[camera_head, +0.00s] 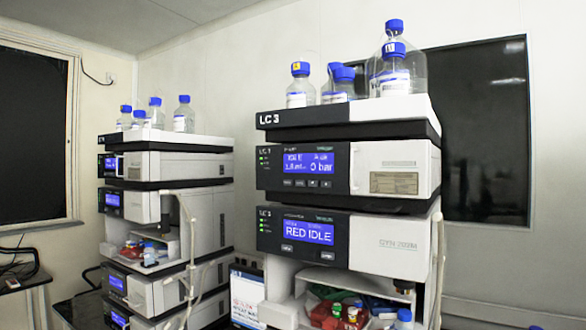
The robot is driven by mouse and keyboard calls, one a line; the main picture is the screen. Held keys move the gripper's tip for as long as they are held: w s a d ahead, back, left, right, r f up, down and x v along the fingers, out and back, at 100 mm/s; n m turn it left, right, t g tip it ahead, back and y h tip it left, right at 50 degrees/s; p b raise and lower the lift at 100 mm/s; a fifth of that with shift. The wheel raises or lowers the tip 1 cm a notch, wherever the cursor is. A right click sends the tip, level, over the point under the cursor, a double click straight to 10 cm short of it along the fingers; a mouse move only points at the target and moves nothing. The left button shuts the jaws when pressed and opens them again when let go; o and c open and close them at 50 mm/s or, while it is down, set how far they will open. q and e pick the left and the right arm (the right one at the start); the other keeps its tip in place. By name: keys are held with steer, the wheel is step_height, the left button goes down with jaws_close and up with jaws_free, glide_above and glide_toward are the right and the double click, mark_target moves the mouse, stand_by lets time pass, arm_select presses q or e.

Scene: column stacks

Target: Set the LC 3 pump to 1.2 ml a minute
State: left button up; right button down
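The LC 3 stack (345,118) stands right of the middle, with its label on the top tray's dark front edge. Below the tray is a module I take to be the pump (395,175). Its blue display (308,162) shows "IDLE" and "0 bar"; a smaller line at lower left is too small to read surely. A row of small dark buttons (307,183) sits under the display. Green lights show at the panel's left. Neither of my grippers is in view.
Capped solvent bottles (300,86) stand on the LC 3 tray. The module below (390,245) displays "RED IDLE", above an open bay with coloured-cap vials (345,316). A second stack (180,165) stands left, with a tube hanging beside it. A dark panel (490,130) is behind.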

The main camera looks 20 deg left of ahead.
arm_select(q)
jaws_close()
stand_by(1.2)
